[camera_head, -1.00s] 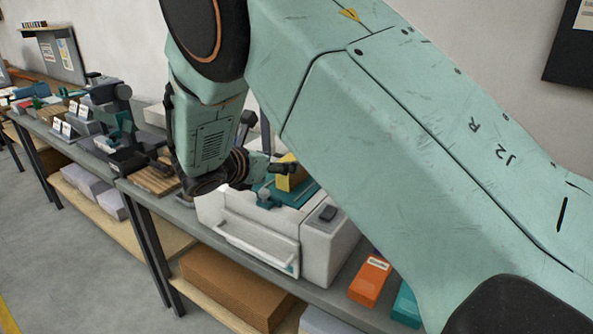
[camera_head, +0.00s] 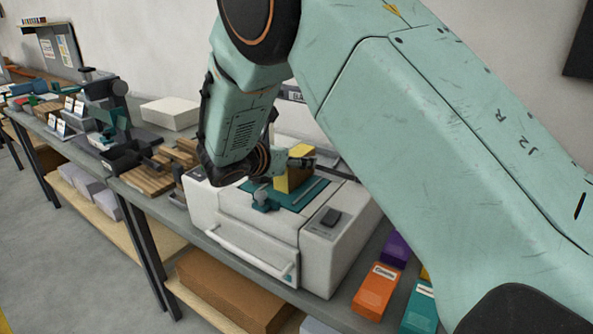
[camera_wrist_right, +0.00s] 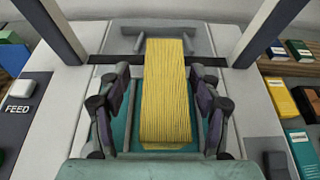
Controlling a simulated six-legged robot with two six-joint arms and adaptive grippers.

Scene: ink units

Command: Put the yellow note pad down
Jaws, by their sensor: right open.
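The yellow note pad (camera_head: 293,178) is a block of stacked sheets on the teal plate (camera_head: 307,199) on top of a white machine (camera_head: 240,212). In the right wrist view the pad (camera_wrist_right: 165,92) stands between two grey guide rails. My right gripper (camera_head: 284,168) is at the pad. In the right wrist view my right gripper (camera_wrist_right: 160,85) is open, with one finger on each side of the pad and a gap on both sides. The pad's underside is hidden. My left gripper is in neither view.
An orange box (camera_head: 375,291), a purple box (camera_head: 396,247) and a teal box (camera_head: 419,308) lie right of the machine. Wooden blocks (camera_head: 148,180) lie left. Two grey posts (camera_wrist_right: 50,30) rise beside the pad's far end. A white box (camera_head: 170,113) stands behind.

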